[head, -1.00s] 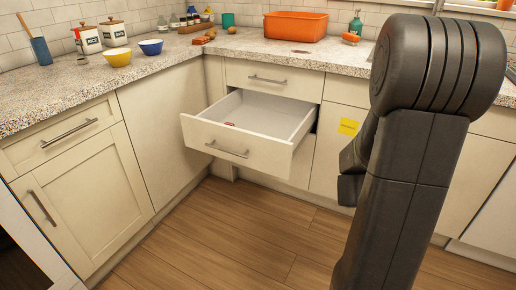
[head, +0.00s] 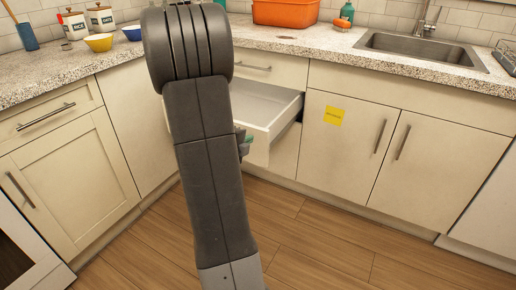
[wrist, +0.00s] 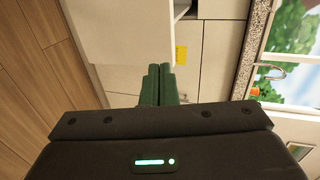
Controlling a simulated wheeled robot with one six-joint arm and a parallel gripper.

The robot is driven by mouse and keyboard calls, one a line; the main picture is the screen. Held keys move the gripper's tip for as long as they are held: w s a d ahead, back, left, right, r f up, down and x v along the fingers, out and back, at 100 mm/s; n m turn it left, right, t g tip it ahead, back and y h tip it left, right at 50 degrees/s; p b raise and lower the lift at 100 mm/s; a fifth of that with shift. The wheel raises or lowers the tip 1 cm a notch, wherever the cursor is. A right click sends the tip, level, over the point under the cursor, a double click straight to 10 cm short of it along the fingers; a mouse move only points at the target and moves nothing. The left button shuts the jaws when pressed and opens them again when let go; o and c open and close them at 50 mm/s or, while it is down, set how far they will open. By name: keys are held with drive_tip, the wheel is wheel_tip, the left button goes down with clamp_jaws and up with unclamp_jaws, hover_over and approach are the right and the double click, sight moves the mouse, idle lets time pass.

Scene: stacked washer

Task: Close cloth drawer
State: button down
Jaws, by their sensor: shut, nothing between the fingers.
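The open cloth drawer (head: 275,108) juts out from the cream cabinets below the counter in the head view. My arm hides much of its front; the right part of its box and its right side show. In the wrist view a pale panel (wrist: 118,32), which looks like the drawer's front, fills the upper left. My gripper (wrist: 159,69) has its two green fingers together with nothing between them. The fingertips are close to the panel's lower right corner; I cannot tell whether they touch. In the head view only a bit of green shows beside my arm.
A yellow note (head: 334,116) is on the cabinet door right of the drawer. The counter (head: 290,47) holds an orange tub (head: 288,13), bowls, canisters and a sink (head: 420,50). The wooden floor (head: 320,235) is clear.

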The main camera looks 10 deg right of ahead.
sight(259, 131)
drive_tip(key=x, duration=0.3)
drive_tip(key=r+x, duration=0.1)
drive_tip(key=shift+w+d+f, duration=0.1)
drive_tip(key=shift+w+f, duration=0.05)
drive_tip(key=shift+w, duration=0.3)
drive_tip(key=shift+w+d+b, duration=0.15)
drive_tip(key=shift+w+b, duration=0.05)
drive_tip(key=shift+b, duration=0.1)
